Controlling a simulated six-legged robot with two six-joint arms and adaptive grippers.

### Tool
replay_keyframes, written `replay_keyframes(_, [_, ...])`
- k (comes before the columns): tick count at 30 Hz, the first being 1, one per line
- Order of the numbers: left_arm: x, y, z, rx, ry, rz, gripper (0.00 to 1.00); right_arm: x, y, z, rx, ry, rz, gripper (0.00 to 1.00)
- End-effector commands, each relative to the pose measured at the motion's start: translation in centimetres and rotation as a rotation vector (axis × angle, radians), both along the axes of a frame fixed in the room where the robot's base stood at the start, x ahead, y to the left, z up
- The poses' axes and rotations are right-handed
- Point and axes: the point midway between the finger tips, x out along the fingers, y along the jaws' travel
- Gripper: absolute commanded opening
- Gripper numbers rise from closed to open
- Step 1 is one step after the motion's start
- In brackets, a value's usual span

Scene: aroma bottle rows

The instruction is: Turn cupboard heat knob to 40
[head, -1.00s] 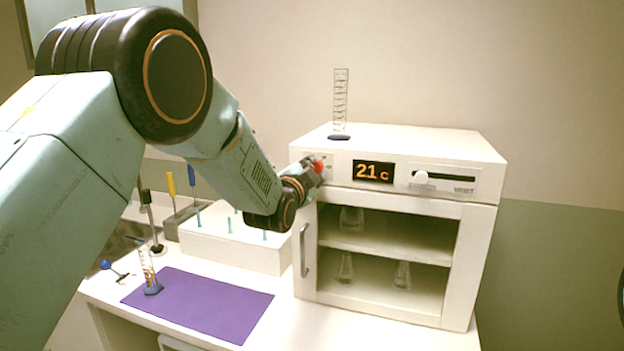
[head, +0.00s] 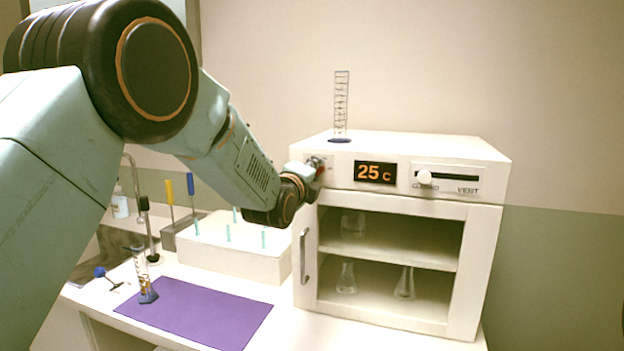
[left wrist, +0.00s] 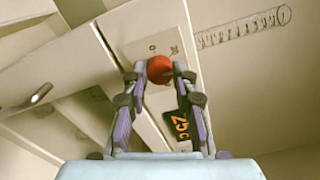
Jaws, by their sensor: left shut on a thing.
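The white cupboard (head: 480,245) stands on the bench, and its display (head: 375,173) reads 25 c. The red heat knob (left wrist: 160,69) is on the front panel left of the display. In the head view my gripper mostly hides the knob. My left gripper (head: 318,168) is at the knob. In the left wrist view the left gripper (left wrist: 159,75) has one finger on each side of the knob and is shut on it. The display also shows in the left wrist view (left wrist: 180,124). My right gripper is not in view.
A vent slider (head: 425,177) sits right of the display. A measuring cylinder (head: 341,105) stands on the cupboard top. Glass flasks (head: 404,283) stand on the inner shelves. A purple mat (head: 200,312), a small cylinder (head: 144,275) and a white peg box (head: 235,250) are on the bench at left.

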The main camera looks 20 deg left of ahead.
Motion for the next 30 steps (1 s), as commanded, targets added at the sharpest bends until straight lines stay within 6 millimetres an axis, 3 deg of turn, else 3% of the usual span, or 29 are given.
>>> replay_keyframes(15, [-0.1,-0.2,-0.8,0.334,0.002,-0.006,0.0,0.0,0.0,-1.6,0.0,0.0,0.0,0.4])
replay_keyframes(30, [-0.1,-0.2,-1.1,0.397,0.007,-0.007,0.0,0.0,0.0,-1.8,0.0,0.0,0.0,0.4])
